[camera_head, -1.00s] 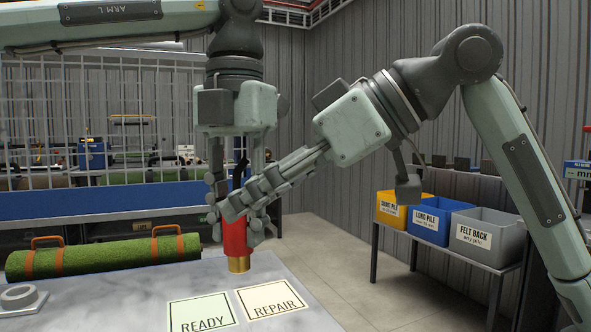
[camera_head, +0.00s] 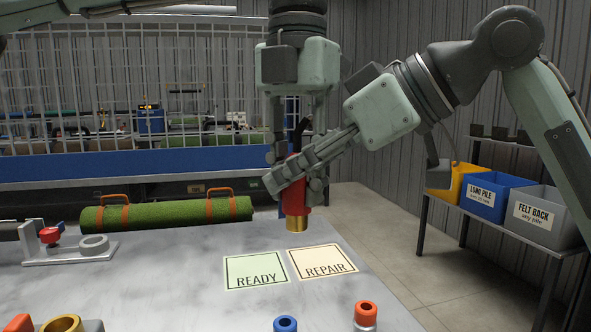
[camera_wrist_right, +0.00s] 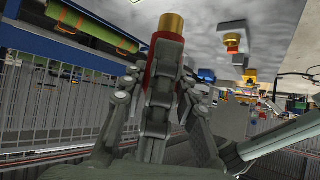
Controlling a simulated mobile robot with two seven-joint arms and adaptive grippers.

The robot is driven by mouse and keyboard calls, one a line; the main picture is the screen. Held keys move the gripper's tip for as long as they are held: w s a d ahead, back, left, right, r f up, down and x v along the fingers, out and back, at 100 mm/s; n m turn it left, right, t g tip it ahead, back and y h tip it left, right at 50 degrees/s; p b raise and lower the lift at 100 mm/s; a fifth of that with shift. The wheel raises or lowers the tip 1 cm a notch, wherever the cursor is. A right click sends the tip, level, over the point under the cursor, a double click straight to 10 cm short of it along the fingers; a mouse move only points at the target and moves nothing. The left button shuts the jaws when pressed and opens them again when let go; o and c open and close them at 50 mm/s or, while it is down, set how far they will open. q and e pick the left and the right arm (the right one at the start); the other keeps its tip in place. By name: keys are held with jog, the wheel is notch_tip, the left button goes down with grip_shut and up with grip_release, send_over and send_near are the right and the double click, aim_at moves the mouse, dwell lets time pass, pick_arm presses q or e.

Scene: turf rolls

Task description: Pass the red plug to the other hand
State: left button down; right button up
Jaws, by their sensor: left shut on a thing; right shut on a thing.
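The red plug (camera_head: 296,206) is upright above the bench, with a gold lower end and a black cable end at its top. My left gripper (camera_head: 298,184) comes down from above and is shut on it. My right gripper (camera_head: 283,180) reaches in slantwise from the right and is also shut on it, its fingers crossing in front of the plug. The fingers hide much of the plug's middle. In the right wrist view the plug (camera_wrist_right: 168,45) shows red and gold beyond the fingers.
READY (camera_head: 256,271) and REPAIR (camera_head: 323,262) cards lie on the grey bench (camera_head: 170,290) below the plug. A turf roll (camera_head: 165,215) lies behind. A metal fixture (camera_head: 70,248) stands left. Blue (camera_head: 285,324) and orange (camera_head: 365,312) ringed parts are at the front.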

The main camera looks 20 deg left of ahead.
pick_arm(q)
jog(key=c, duration=1.1)
grip_release()
